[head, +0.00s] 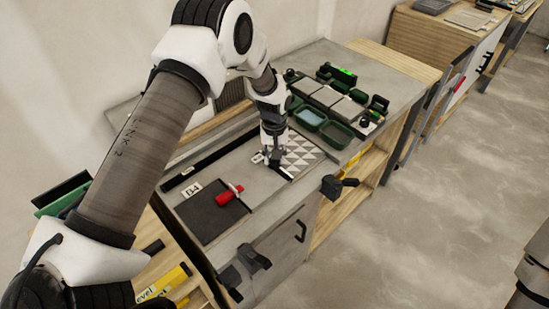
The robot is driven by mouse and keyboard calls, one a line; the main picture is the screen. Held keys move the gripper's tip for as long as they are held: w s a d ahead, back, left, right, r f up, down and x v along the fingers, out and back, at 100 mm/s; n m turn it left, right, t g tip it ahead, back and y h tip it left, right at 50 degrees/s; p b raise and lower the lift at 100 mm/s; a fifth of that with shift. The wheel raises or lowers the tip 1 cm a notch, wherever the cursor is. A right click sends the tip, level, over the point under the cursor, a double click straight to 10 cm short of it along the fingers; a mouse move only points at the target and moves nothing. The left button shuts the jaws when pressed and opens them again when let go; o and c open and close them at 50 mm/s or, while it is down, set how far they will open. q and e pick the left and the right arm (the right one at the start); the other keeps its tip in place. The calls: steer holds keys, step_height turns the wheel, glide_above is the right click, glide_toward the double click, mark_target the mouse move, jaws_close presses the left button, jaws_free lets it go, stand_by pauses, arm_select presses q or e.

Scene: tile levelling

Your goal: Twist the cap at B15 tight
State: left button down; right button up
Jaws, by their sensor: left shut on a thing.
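My left gripper (272,158) points down at the worktop, at the left edge of the patterned grey-and-white tiles (302,152). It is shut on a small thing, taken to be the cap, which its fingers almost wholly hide. I cannot read a B15 mark or tell how tight the cap sits. A dark square tile (208,212) lies nearer, beside a white label reading B4 (192,190). A red tool (229,194) with a pale part rests on it.
Green trays (310,118) and several pale tiles (326,96) stand at the back right of the bench. A long black bar (208,160) lies left of the gripper. A yellow level (165,283) is at lower left. Dark clamps (336,187) sit on the front edge.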

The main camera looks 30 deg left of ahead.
arm_select(q)
steer(key=m+b, duration=0.1)
steer(key=m, duration=0.5)
steer(key=shift+f, duration=0.2)
steer(key=m, duration=0.4)
steer(key=shift+s+b, duration=0.1)
steer(key=shift+b, duration=0.3)
steer(key=m, duration=0.3)
steer(key=shift+m, duration=0.4)
steer(key=m, duration=0.3)
steer(key=shift+b, duration=0.4)
steer(key=m, duration=1)
steer(key=shift+m+b, duration=0.3)
steer(key=shift+b, duration=0.1)
steer(key=c, duration=0.8)
jaws_free()
